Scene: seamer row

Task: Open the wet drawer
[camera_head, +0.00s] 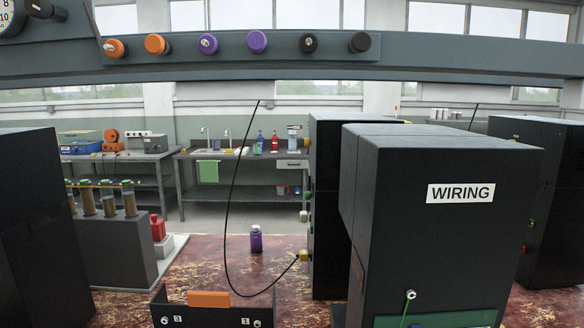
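A light grey drawer front (292,164) with a small dark handle sits under the right end of the sink bench (232,155) at the back of the room. It looks flush with the bench front, but it is small and far off. The bench carries taps, and a green cloth (208,172) hangs from its front left. Neither of my grippers shows in the head view, so their state and distance from the drawer are hidden.
A large dark cabinet marked WIRING (440,220) fills the right foreground. Another dark cabinet (30,230) stands at the left. A black cable (228,210) hangs across the middle.

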